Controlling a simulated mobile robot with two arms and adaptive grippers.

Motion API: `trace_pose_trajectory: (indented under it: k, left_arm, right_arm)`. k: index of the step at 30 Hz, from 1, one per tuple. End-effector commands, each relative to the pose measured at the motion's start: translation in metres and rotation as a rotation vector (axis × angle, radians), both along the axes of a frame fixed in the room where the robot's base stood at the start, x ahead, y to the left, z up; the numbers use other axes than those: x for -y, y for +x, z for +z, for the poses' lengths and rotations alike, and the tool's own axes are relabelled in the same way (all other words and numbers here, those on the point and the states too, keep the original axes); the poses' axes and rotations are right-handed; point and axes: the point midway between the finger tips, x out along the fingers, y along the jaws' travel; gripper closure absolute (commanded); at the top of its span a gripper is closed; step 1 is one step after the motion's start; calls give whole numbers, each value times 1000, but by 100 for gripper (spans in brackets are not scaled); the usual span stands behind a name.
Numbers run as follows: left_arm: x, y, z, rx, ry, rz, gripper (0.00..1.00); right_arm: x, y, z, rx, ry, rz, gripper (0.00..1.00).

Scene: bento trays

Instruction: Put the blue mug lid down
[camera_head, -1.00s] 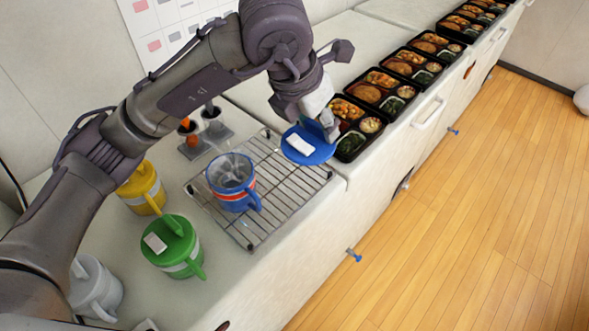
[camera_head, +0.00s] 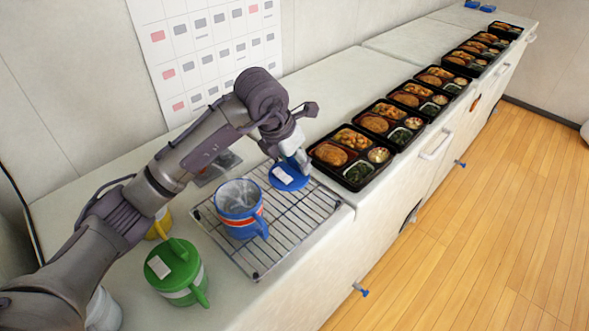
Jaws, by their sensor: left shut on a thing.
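The blue mug lid (camera_head: 283,180) is a flat blue disc with a white label. It is at the far right part of the wire rack (camera_head: 262,271), close to the nearest bento tray. My left gripper (camera_head: 301,163) is shut on the lid at its far right side. I cannot tell whether the lid touches the rack. The open blue mug (camera_head: 240,205), with an orange and white band, stands on the rack to the left of the lid. Its handle points to the lower right. My right gripper is not in view.
A green lidded mug (camera_head: 175,272) stands left of the rack. A yellow mug (camera_head: 159,225) and a grey mug (camera_head: 104,311) are partly hidden by my left arm. Several bento trays (camera_head: 346,180) line the counter to the right. Bare counter (camera_head: 330,104) lies behind them.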

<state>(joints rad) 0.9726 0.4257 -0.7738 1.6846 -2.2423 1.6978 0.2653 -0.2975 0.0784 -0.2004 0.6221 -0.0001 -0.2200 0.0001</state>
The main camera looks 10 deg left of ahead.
Motion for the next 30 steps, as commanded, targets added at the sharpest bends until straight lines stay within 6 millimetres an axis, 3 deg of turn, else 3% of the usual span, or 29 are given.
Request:
trace_pose_trajectory:
  k: [10,22,23,27,30]
  left_arm:
    - [-3,0,-39,-2,0,1,85]
    - [-3,1,-46,1,1,0,85]
    - [-3,1,-46,1,1,0,52]
    - [-3,1,-45,0,0,0,29]
    - [-3,1,-45,0,0,0,29]
  right_arm:
    - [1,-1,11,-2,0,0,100]
    - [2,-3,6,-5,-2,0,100]
    - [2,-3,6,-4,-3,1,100]
    - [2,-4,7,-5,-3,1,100]
    - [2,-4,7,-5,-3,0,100]
